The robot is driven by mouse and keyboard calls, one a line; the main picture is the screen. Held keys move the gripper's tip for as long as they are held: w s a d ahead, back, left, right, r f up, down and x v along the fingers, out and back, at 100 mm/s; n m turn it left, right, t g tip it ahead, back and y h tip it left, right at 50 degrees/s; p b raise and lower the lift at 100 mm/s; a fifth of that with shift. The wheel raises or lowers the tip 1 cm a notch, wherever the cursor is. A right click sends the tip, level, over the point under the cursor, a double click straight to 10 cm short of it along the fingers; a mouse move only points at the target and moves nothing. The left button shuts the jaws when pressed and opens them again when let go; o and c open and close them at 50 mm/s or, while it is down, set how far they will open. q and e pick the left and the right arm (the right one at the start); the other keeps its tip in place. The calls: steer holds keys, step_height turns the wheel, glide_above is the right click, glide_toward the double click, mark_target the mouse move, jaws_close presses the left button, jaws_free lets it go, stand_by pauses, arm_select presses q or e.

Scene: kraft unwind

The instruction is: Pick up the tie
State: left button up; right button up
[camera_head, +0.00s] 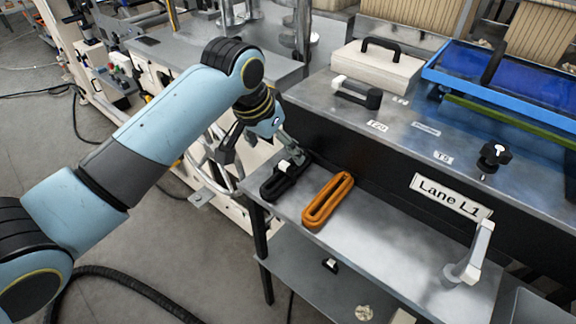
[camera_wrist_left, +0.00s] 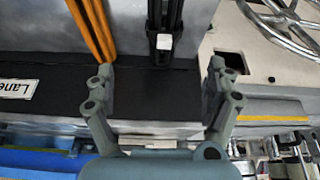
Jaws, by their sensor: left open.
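A black looped tie (camera_head: 284,184) with a small white block on it lies on the grey metal shelf (camera_head: 400,236), near its left end. An orange loop (camera_head: 327,201) lies just to its right. My left gripper (camera_head: 264,152) is open and empty, above and beside the black tie. In the left wrist view the black tie (camera_wrist_left: 155,20) with its white block runs in from the top, in line with the gap between the open fingers (camera_wrist_left: 161,76). The orange loop (camera_wrist_left: 93,28) shows left of it there. My right gripper is not in view.
A dark wall with a "Lane L1" label (camera_head: 450,196) rises behind the shelf. The upper bench holds a black-and-white handle-like piece (camera_head: 358,92), a cream case (camera_head: 378,70) and a blue tray (camera_head: 510,85). A white handle (camera_head: 472,254) stands at the shelf's right.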

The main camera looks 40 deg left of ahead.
mark_target(283, 165)
arm_select(q)
steer(key=x, duration=0.9)
steer(key=shift+a+f, duration=0.35)
steer(key=shift+f, duration=0.1)
steer(key=shift+w+f, duration=0.1)
steer(key=shift+f, duration=0.25)
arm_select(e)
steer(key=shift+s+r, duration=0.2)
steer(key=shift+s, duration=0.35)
arm_select(q)
steer(key=shift+c, duration=0.2)
steer(key=c, duration=0.9)
steer(key=shift+r, duration=0.2)
